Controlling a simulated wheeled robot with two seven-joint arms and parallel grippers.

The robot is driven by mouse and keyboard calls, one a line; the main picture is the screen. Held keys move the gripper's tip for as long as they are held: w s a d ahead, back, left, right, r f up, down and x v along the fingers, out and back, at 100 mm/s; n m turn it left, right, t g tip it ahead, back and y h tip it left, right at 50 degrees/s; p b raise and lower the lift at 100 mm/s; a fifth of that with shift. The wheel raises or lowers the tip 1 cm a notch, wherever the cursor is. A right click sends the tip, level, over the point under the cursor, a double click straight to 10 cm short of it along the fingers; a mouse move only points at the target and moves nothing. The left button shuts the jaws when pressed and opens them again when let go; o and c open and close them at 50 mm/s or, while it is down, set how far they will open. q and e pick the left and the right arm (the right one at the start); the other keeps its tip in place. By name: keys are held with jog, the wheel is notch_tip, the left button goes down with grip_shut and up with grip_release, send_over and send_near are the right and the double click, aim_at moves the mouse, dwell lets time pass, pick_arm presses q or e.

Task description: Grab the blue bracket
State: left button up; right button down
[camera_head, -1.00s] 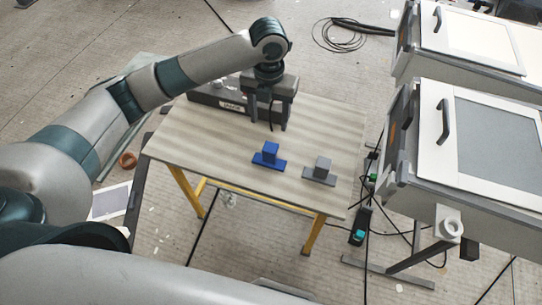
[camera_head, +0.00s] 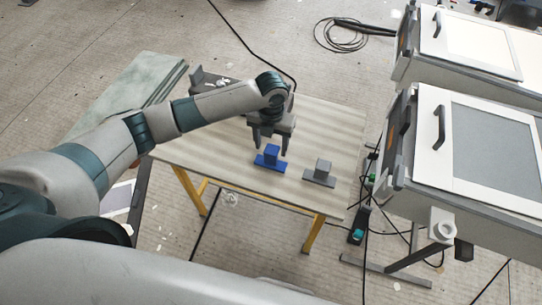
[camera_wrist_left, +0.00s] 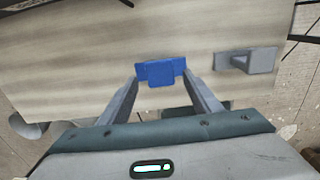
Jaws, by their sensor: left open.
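The blue bracket (camera_head: 271,158) stands on the wooden table (camera_head: 200,140), a flat base with an upright block on it. In the left wrist view the blue bracket (camera_wrist_left: 161,73) lies ahead, around the tips of the two fingers. My left gripper (camera_head: 270,147) is open above and just behind the bracket, its fingers pointing down. In the left wrist view the left gripper (camera_wrist_left: 163,88) has a finger on each side, with no visible grip on the bracket. My right gripper is not in view.
A grey bracket (camera_head: 321,172) stands to the right of the blue one; it also shows in the left wrist view (camera_wrist_left: 247,60). A dark box (camera_head: 205,85) sits at the table's back, partly behind my arm. White-doored machines (camera_head: 470,145) stand at right, with cables on the floor.

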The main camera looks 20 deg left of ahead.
aim_at(271, 150)
pick_arm(q)
jog(key=shift+f, duration=0.35)
jog(key=shift+f+p, duration=0.3)
notch_tip(271, 150, down, 4)
jog(key=shift+r+p, duration=0.1)
jog(key=shift+p, duration=0.7)
jog(key=shift+f, duration=0.35)
jog(key=shift+c, duration=0.4)
jog(key=c, duration=1.1)
jog(key=shift+r, duration=0.15)
